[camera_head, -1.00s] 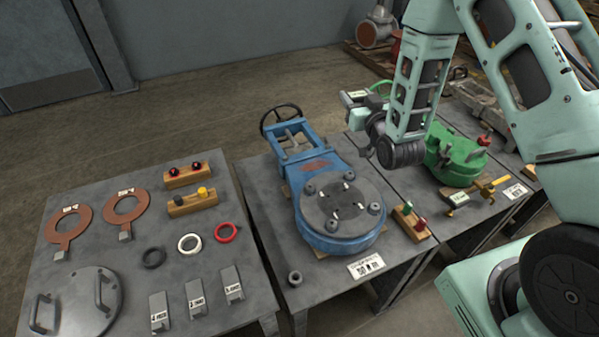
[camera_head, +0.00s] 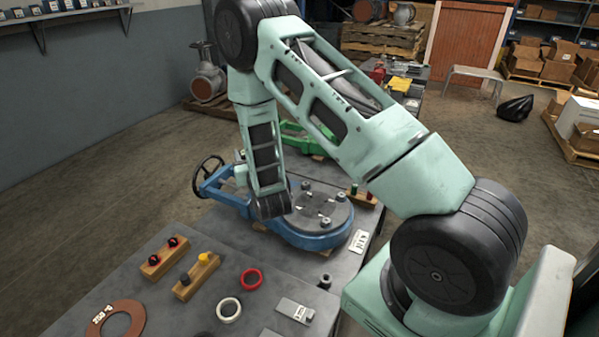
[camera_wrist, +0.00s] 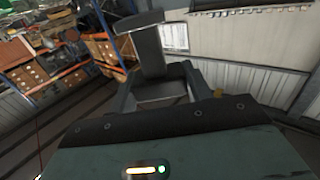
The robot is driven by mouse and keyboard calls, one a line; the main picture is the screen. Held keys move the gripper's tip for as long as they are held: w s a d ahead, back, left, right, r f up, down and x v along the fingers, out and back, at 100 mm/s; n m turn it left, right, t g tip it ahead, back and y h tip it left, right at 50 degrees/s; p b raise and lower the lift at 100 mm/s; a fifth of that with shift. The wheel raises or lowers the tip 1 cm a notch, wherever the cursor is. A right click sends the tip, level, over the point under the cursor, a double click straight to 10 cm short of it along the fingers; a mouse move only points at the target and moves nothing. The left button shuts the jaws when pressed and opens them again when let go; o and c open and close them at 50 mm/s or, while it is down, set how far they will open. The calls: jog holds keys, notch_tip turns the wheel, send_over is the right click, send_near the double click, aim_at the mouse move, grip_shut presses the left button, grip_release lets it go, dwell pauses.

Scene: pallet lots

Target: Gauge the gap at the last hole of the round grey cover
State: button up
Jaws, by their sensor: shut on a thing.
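The round grey cover (camera_head: 340,214) lies on the blue valve body (camera_head: 312,240), with several bolt heads or nuts around its rim. My forearm covers its left side, and the gaps at its holes are too small to judge. My gripper (camera_wrist: 158,84) shows in the wrist view, shut on a plain grey block (camera_wrist: 148,42) that sticks up beyond the fingers. In the head view the gripper is mostly hidden behind my wrist link, left of the cover. A grey labelled gauge block (camera_head: 294,310) lies on the near table.
Wooden blocks with red-black (camera_head: 164,256) and yellow-black plugs (camera_head: 196,276), a white ring (camera_head: 229,310), a red ring (camera_head: 252,279) and a copper ring (camera_head: 116,320) lie on the near table. A green valve (camera_head: 305,138) is beyond.

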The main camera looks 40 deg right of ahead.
jog(key=s+d+f+m+g+h, duration=0.5)
jog(key=s+d+m+g+h, duration=0.5)
jog(key=d+g, duration=0.1)
jog(key=shift+s+f+b, duration=0.15)
jog(key=shift+f+b, duration=1.25)
jog(key=shift+f, duration=0.3)
jog(key=shift+s+f+b, duration=0.1)
jog(key=shift+f+b, duration=1.3)
jog(key=shift+f, duration=0.25)
jog(key=shift+f+b, duration=0.5)
jog(key=shift+f, duration=0.15)
jog(key=o, duration=1.3)
jog(key=shift+o, duration=0.2)
jog(key=v, duration=0.7)
jog(key=shift+s+a+b, duration=0.1)
jog(key=shift+a+b, duration=0.1)
jog(key=shift+b, duration=0.15)
